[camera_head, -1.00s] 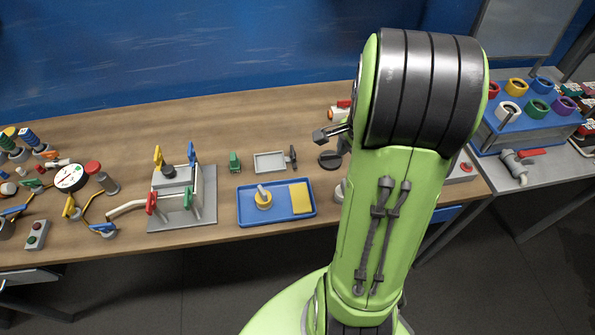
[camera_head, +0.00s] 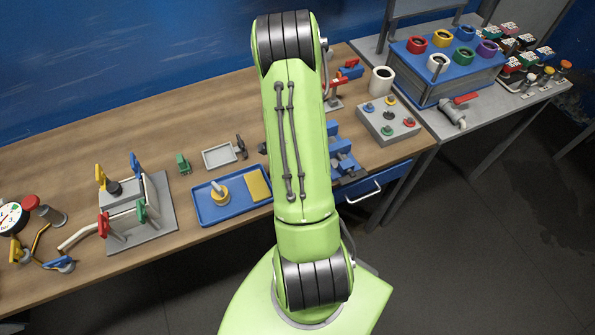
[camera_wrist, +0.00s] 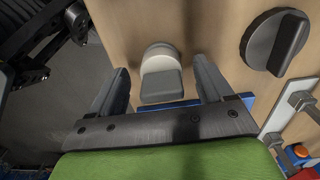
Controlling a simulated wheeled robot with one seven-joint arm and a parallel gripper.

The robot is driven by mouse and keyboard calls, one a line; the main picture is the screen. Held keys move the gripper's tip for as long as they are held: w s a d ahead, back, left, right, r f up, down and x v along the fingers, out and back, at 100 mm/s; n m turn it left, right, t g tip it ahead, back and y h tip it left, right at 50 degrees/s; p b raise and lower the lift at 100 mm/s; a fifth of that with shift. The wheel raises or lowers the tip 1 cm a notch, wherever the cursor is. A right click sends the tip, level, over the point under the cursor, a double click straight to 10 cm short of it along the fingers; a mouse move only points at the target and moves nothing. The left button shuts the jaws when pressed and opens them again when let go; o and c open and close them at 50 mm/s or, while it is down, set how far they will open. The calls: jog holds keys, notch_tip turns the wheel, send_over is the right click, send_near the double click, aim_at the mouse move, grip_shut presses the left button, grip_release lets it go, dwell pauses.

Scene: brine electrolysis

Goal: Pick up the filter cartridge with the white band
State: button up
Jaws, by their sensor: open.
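In the wrist view, a short rounded piece with a white band (camera_wrist: 158,62) and a grey block-like end (camera_wrist: 161,86) stands on the wooden surface. It looks like the white-banded filter cartridge, though its full shape is not clear. My gripper (camera_wrist: 162,76) is open, with one dark finger on each side of this piece. A gap shows between the piece and each finger, so it is not gripped. In the head view my green arm hides my gripper and the spot where it works.
A dark round knob (camera_wrist: 275,40) is right of the piece. The head view shows a blue tray (camera_head: 211,217), a white cylinder (camera_head: 381,80), a grey box with coloured knobs (camera_head: 388,120) and a blue rack (camera_head: 450,75) with coloured rings. Bare wood lies at the back left.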

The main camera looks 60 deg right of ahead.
notch_tip(320, 180, down, 2)
jog(key=shift+w+d+f, duration=0.1)
jog(key=shift+f, duration=0.1)
jog(key=shift+r, duration=0.1)
jog(key=c, duration=1.4)
